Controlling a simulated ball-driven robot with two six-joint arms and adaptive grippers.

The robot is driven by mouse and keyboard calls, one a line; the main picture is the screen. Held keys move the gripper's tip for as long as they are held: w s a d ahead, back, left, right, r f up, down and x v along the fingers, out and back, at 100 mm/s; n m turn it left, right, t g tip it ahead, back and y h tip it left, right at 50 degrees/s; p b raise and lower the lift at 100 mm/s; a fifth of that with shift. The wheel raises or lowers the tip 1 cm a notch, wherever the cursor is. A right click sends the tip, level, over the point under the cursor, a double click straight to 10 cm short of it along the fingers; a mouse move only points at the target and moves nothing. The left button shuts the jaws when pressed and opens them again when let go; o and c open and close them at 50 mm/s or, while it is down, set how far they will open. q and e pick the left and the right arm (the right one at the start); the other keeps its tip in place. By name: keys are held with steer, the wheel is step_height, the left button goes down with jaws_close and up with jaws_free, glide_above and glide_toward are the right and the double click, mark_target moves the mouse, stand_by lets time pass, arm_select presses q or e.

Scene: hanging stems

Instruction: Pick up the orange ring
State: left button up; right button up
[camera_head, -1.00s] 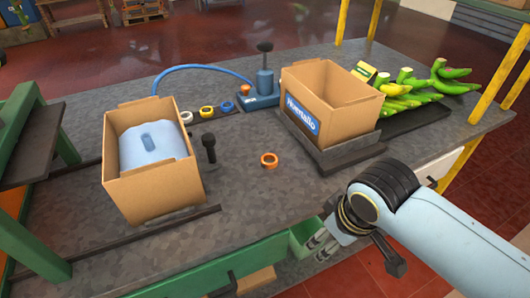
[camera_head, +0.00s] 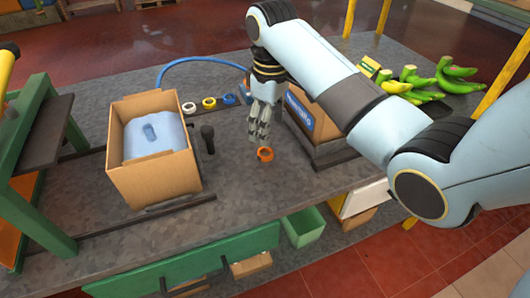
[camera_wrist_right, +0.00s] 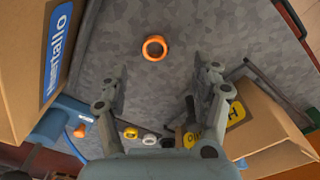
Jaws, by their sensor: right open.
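In the right wrist view the orange ring (camera_wrist_right: 146,53) lies at the upper middle, past the fingertips. My right gripper (camera_head: 259,136) points down just behind the ring in the head view, above the worktop. In the wrist view my right gripper (camera_wrist_right: 164,72) has its fingers wide apart with nothing between them. The ring is apart from the fingers. My left gripper is not seen.
The labelled box (camera_head: 301,108) stands close right of my gripper, partly hidden by my arm. An open box (camera_head: 156,183) with a blue item stands left. Green bananas (camera_head: 420,85) lie at right.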

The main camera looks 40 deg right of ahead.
steer(key=w, duration=0.1)
glide_above(263, 159)
steer(key=d, duration=0.1)
steer(key=f, duration=0.3)
steer(key=shift+w+d+f, duration=0.2)
steer(key=shift+w, duration=0.15)
steer(key=f, duration=0.6)
steer(key=shift+w+d+f, duration=0.1)
steer(key=shift+d, duration=0.1)
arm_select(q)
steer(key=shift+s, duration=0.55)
arm_select(e)
steer(key=c, duration=0.9)
steer(key=shift+c, duration=0.2)
